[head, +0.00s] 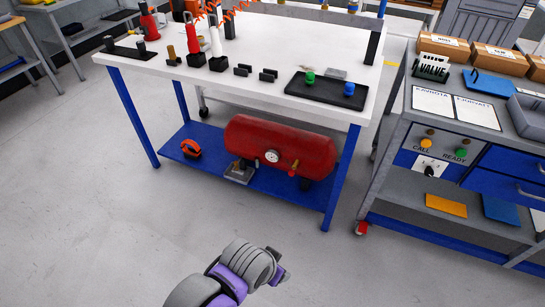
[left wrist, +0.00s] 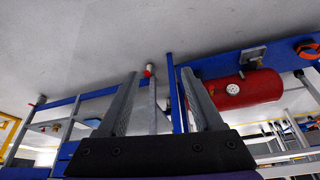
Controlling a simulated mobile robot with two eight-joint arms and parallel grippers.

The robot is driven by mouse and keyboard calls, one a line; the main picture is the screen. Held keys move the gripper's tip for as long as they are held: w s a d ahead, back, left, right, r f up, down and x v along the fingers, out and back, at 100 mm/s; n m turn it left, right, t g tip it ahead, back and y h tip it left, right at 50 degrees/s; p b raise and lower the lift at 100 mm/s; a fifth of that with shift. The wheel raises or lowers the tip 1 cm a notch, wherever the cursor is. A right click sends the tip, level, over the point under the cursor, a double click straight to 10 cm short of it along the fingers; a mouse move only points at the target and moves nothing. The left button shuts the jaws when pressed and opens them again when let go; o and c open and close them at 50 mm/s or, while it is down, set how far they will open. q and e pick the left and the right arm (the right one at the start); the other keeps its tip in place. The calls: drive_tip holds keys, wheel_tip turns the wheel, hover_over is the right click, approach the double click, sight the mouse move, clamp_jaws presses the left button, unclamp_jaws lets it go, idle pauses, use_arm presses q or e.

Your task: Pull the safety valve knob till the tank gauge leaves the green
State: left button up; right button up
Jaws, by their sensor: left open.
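The red tank (head: 300,146) lies on the blue lower shelf of the white workbench. Its round white gauge (head: 272,156) faces me; the needle and any green zone are too small to read. A small brass-and-red fitting (head: 293,168), which looks like the valve knob, sits right of the gauge. The tank (left wrist: 255,92) and gauge (left wrist: 233,89) also show in the left wrist view, which looks upside down. My left gripper (left wrist: 160,74) is open and empty, apart from the tank. In the head view its arm end (head: 280,262) is low in front of the bench. My right gripper is not in view.
An orange-and-black item (head: 190,149) lies on the left of the lower shelf (head: 215,165). Blue bench legs (head: 341,180) flank the tank. The floor before the bench is clear.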

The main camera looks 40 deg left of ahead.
use_arm(q)
drive_tip(key=s+d+p, duration=0.2)
drive_tip(key=s+p, duration=0.3)
drive_tip(key=s, duration=0.2)
drive_tip(key=shift+s+p, duration=0.35)
drive_tip(key=shift+s, duration=0.05)
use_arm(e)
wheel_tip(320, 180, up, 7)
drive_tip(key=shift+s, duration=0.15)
use_arm(q)
drive_tip(key=w+a+r+p, duration=0.1)
drive_tip(key=w+r+p, duration=0.3)
drive_tip(key=r, duration=0.6)
drive_tip(key=w+r+p, duration=0.4)
drive_tip(key=r+p, duration=0.4)
drive_tip(key=r, duration=0.2)
drive_tip(key=shift+w+a+r+t+p, duration=0.2)
drive_tip(key=shift+a+t+p, duration=0.1)
drive_tip(key=shift+a+t, duration=0.1)
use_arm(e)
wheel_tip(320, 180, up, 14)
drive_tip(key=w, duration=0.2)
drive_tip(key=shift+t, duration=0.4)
use_arm(q)
drive_tip(key=shift+s, duration=0.15)
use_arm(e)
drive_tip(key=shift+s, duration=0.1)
